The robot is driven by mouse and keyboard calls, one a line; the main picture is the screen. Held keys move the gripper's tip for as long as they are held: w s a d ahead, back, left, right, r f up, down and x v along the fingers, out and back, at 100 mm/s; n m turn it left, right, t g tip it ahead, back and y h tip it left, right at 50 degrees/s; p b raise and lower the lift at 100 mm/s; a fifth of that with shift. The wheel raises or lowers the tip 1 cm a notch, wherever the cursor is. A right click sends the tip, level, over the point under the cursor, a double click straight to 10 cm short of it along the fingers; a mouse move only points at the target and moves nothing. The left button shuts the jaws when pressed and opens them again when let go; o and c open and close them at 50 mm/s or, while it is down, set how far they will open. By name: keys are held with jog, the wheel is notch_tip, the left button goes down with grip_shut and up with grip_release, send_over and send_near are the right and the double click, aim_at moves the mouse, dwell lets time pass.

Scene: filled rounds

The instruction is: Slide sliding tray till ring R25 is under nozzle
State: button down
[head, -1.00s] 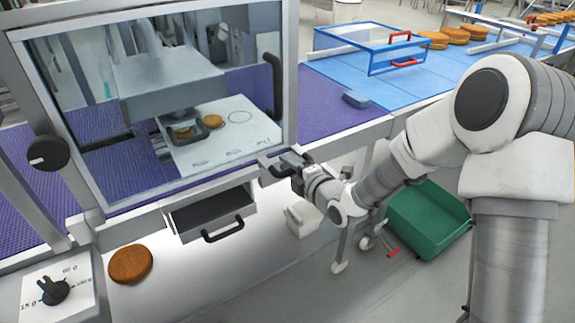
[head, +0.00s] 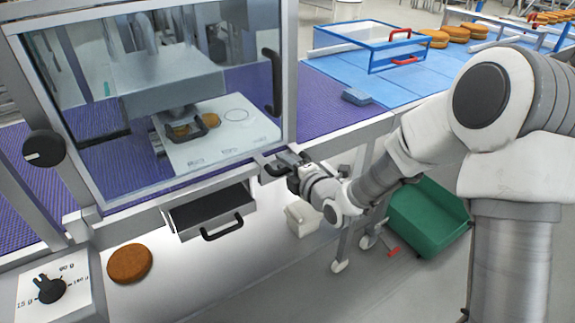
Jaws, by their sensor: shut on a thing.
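The white sliding tray (head: 222,141) lies behind the glass door. One printed ring (head: 237,115) shows clearly toward its right end, clear of the nozzle; the labels along the front edge are too small to read. A dark square frame with a brown round (head: 182,131) in it sits at the tray's left part. The nozzle (head: 178,112) hangs from the grey filling head just above that frame; its exact alignment is hard to tell through the glass. My gripper (head: 282,165) is shut on the dark handle (head: 270,170) at the machine's front right, below the door.
An open drawer (head: 210,212) with a black handle juts out left of my gripper. A brown round (head: 130,263) and a dial (head: 50,289) are at front left. A green crate (head: 430,222) stands below my arm. A blue-framed guard (head: 370,45) is on the belt.

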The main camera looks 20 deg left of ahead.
aim_at(249, 170)
jog(key=s+a+b, duration=0.4)
jog(key=s, duration=0.1)
jog(key=shift+s+a+f, duration=0.1)
jog(key=shift+a+f, duration=0.1)
jog(key=shift+a, duration=0.05)
jog(key=shift+s+a+r, duration=0.2)
jog(key=shift+s+a, duration=0.2)
jog(key=shift+s, duration=0.1)
jog(key=c, duration=0.8)
grip_release()
jog(key=shift+d, duration=0.1)
